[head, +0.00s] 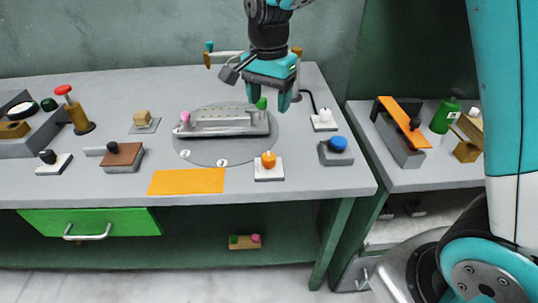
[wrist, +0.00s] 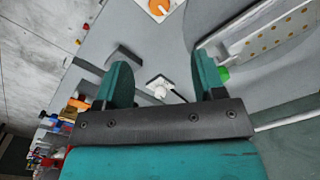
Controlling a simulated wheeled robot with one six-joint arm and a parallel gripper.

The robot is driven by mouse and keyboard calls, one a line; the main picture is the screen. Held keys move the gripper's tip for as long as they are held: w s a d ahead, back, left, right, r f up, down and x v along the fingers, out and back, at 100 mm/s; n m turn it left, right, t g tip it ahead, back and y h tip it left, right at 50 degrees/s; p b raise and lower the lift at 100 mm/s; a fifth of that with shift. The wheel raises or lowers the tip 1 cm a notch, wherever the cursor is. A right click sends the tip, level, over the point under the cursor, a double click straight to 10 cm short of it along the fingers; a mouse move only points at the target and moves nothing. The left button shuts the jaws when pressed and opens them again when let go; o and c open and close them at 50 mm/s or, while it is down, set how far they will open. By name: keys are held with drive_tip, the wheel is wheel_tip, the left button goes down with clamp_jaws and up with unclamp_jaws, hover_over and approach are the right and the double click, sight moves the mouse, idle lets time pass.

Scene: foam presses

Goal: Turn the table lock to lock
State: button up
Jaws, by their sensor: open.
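My gripper (head: 270,98) is open and empty, pointing down above the back right of the grey round table (head: 204,159). In the wrist view its fingers (wrist: 162,62) stand wide apart. A white knob on a white plate (head: 323,118) is at the back right; in the wrist view the white knob (wrist: 160,90) appears between the fingers, apart from them. An orange knob on a white plate (head: 268,161) stands at the round table's front right edge; it also shows at the top of the wrist view (wrist: 158,6). No label shows which one is the table lock.
A metal fixture (head: 222,122) with pink and green knobs lies on the round table, close under my gripper. A blue button (head: 337,144) is at the right. An orange mat (head: 187,181) lies in front. A side bench (head: 420,178) stands right, beyond a gap.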

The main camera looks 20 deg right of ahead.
sight(269, 155)
wheel_tip(269, 155, down, 16)
drive_tip(key=shift+s+f+p, duration=0.1)
drive_tip(key=shift+f+p, duration=0.15)
drive_tip(key=shift+p, duration=0.3)
drive_tip(key=c, duration=0.9)
